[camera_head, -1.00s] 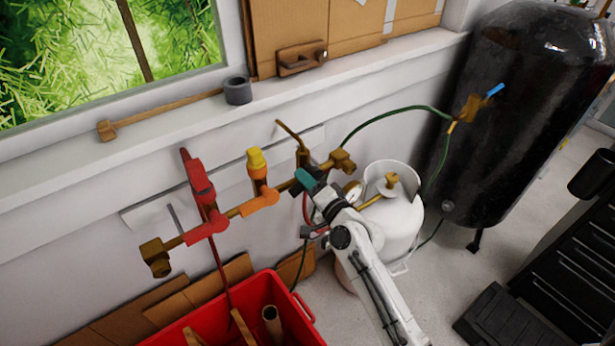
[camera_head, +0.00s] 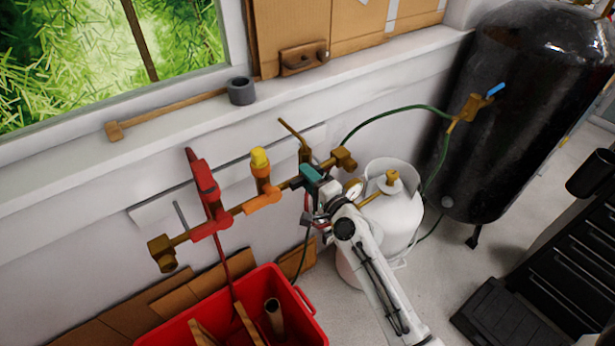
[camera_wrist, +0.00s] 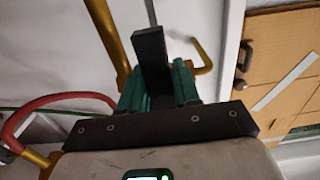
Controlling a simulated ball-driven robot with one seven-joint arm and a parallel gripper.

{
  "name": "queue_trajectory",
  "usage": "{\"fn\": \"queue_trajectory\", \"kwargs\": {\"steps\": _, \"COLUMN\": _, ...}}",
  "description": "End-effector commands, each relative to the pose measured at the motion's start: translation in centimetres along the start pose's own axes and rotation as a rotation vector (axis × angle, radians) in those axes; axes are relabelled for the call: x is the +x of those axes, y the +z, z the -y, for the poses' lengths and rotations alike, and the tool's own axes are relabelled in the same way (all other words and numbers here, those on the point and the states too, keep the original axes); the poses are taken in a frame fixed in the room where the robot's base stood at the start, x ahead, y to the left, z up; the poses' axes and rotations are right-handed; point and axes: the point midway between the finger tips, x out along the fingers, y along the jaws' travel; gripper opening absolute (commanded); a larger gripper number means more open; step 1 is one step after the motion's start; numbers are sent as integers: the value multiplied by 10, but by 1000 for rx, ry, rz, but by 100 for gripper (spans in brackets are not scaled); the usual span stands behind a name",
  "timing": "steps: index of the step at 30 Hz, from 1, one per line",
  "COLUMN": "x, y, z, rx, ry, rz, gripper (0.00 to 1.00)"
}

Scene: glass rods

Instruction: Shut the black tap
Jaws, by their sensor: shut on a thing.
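The black tap's handle (camera_wrist: 151,55) is a flat black bar standing up between my finger pads in the wrist view. My gripper (camera_wrist: 158,84) has teal fingers and is shut on this handle, one pad on each side. In the head view my gripper (camera_head: 312,174) is at the right part of the brass pipe (camera_head: 240,209) on the wall. The tap's body and the handle's lower end are hidden by my gripper, so I cannot tell how far the tap is turned.
A red tap (camera_head: 207,190) and a yellow-orange tap (camera_head: 262,180) sit left on the same pipe. A white gas cylinder (camera_head: 392,222) stands close to the right, with a green hose (camera_head: 395,108) above. A red crate (camera_head: 235,315) is below. A black tank (camera_head: 520,110) stands farther right.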

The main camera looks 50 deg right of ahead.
Motion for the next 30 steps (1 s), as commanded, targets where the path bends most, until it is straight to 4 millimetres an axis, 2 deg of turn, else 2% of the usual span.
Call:
{"fn": "queue_trajectory", "kwargs": {"steps": 5, "x": 0, "y": -1, "z": 0, "rx": 7, "ry": 0, "rz": -2, "gripper": 0}}
{"fn": "queue_trajectory", "kwargs": {"steps": 6, "x": 0, "y": -1, "z": 0, "rx": 7, "ry": 0, "rz": -2, "gripper": 33}}
{"fn": "queue_trajectory", "kwargs": {"steps": 12, "x": 0, "y": 0, "z": 0, "rx": 4, "ry": 0, "rz": -1, "gripper": 52}}
{"fn": "queue_trajectory", "kwargs": {"steps": 22, "x": -5, "y": 0, "z": -1, "rx": 2, "ry": 0, "rz": -1, "gripper": 52}}
{"fn": "queue_trajectory", "kwargs": {"steps": 26, "x": -21, "y": 0, "z": -2, "rx": 1, "ry": 1, "rz": -1, "gripper": 52}}
{"fn": "queue_trajectory", "kwargs": {"steps": 30, "x": -48, "y": -1, "z": -4, "rx": 1, "ry": 2, "rz": -2, "gripper": 52}}
